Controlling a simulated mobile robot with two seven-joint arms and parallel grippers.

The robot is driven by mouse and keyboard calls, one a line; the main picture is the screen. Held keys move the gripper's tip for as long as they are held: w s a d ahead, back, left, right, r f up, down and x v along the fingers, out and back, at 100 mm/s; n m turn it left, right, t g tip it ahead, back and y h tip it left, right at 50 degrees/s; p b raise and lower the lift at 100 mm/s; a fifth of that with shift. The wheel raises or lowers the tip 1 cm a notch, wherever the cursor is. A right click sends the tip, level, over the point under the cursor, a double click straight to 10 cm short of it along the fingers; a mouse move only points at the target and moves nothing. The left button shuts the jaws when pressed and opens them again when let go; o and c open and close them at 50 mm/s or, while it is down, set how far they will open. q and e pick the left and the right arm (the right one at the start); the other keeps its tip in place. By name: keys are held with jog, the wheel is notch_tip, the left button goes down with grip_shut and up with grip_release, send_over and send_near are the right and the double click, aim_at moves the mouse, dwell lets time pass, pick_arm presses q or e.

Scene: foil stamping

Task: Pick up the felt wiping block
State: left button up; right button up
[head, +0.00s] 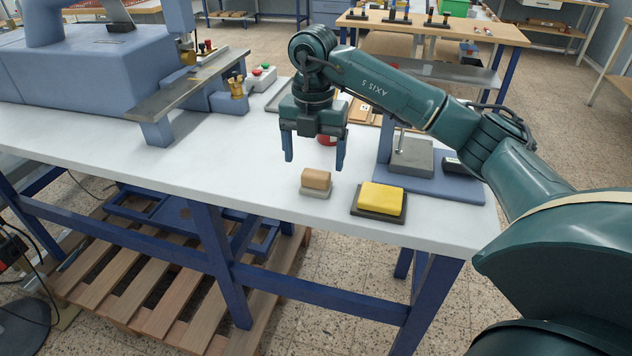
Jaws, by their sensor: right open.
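The likely felt wiping block (316,183) is a small block with a tan-orange top and a grey-beige lower layer. It lies on the white table near its front edge. My right gripper (314,162) is open, with its two fingers pointing down above and slightly behind the block. Nothing is between the fingers, and they look apart from the block. My left gripper is not in the head view.
A yellow pad (381,198) on a dark tray sits just right of the block. A blue-grey stand (440,183) with a grey block is behind it. A large blue-grey machine (100,75) fills the left. The white table (220,165) is clear left of the block.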

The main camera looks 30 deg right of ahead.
aim_at(316, 173)
jog(key=f, duration=0.5)
jog(key=shift+s+d+f+p, duration=0.1)
jog(key=shift+s+f+p, duration=0.1)
jog(key=shift+p, duration=0.15)
jog(key=shift+r, duration=0.1)
jog(key=c, duration=1.1)
